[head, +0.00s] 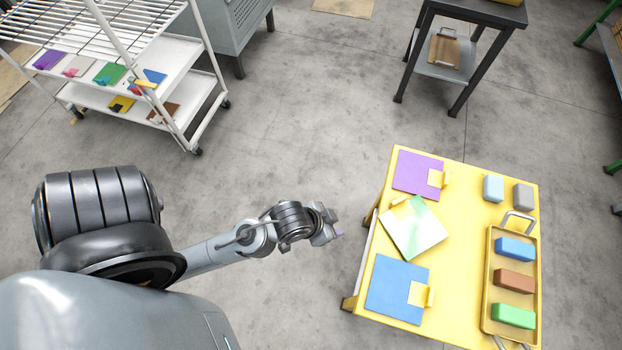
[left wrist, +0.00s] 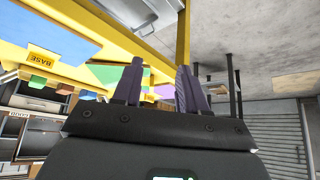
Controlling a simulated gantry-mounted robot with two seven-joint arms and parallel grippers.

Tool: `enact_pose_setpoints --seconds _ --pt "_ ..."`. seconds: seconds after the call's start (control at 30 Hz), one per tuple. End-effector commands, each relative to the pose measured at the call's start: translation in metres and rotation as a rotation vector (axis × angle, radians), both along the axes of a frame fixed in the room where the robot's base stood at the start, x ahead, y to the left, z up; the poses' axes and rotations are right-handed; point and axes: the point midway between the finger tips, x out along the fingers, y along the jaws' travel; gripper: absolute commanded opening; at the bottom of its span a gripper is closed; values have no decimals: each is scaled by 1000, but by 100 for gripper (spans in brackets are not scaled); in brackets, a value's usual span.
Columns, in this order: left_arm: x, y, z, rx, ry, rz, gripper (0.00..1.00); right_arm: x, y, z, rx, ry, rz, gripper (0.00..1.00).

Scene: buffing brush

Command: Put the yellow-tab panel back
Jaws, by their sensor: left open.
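Three panels lie on a yellow table: a purple panel (head: 413,175) with a yellow tab at the back, a white-and-green panel (head: 415,230) lying askew in the middle, and a blue panel (head: 392,288) with a yellow tab at the front. I cannot tell for sure which one the task names. My left gripper (head: 336,233) is open and empty over the floor, left of the table and apart from the panels. Its purple fingers show in the left wrist view (left wrist: 161,80), with yellow table parts beyond. My right gripper is not in view.
A white rack (head: 185,75) at the upper left holds several coloured panels on its shelves. The yellow table (head: 460,215) also bears a tray (head: 487,290) with blue, brown and green blocks, and two grey-blue blocks (head: 493,188). A dark stand (head: 470,20) is behind. The floor between is clear.

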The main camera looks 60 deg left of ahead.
Motion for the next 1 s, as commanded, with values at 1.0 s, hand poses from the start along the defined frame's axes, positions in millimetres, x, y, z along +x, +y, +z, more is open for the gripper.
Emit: enact_pose_setpoints --seconds 1.0 --pt "-57 16 57 70 269 -22 42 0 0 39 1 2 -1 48"
